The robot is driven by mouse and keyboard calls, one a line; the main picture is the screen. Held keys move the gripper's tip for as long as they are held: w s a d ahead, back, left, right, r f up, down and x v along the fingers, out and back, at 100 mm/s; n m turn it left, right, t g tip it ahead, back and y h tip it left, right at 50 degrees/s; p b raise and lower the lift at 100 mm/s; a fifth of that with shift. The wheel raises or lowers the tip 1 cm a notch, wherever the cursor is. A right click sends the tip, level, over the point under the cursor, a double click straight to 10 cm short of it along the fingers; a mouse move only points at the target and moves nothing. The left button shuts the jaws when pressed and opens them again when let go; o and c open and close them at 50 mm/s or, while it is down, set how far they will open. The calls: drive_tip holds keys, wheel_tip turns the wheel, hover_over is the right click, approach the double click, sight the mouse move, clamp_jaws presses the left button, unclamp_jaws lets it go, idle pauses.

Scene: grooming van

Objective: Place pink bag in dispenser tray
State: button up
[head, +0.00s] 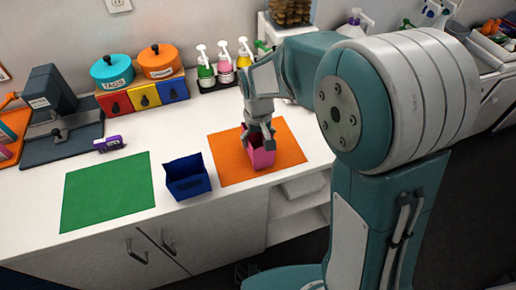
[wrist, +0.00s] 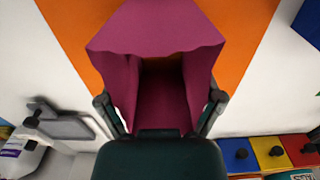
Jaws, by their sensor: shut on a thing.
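The pink bag (head: 262,156) is upright over the orange mat (head: 285,137); I cannot tell if its base touches the mat. My gripper (head: 258,134) points down and is shut on the bag's upper part. In the wrist view the open-topped pink bag (wrist: 155,30) sits between the two fingers of my gripper (wrist: 160,112), and its inside looks empty. A dark tray (head: 226,84) holding pump bottles, which looks like the dispenser tray, stands at the back of the counter, left of my arm.
An open blue bag (head: 188,182) stands just left of the orange mat. A green mat (head: 106,191) lies further left, with a purple item (head: 108,144) behind it. Coloured drawers (head: 144,95) bear two round tins.

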drive_tip(key=shift+r, duration=0.3)
wheel_tip(320, 180, up, 2)
drive_tip(key=shift+a+r, duration=0.1)
drive_tip(key=s+r, duration=0.1)
drive_tip(key=r, duration=0.1)
drive_tip(key=s+d+r, duration=0.1)
drive_tip(key=s+r, duration=0.2)
drive_tip(key=r, duration=0.1)
drive_tip(key=shift+s+d, duration=0.25)
drive_tip(key=shift+s, duration=0.1)
drive_tip(key=shift+s+d+r, duration=0.45)
drive_tip(key=shift+s+r, duration=0.2)
drive_tip(key=shift+s, duration=0.8)
drive_tip(key=shift+s+d+r, duration=0.4)
drive_tip(key=shift+s+r, duration=0.25)
drive_tip(key=shift+s, duration=0.8)
drive_tip(key=shift+s+d+r, duration=0.45)
drive_tip(key=shift+s+r, duration=0.2)
drive_tip(key=shift+s, duration=0.8)
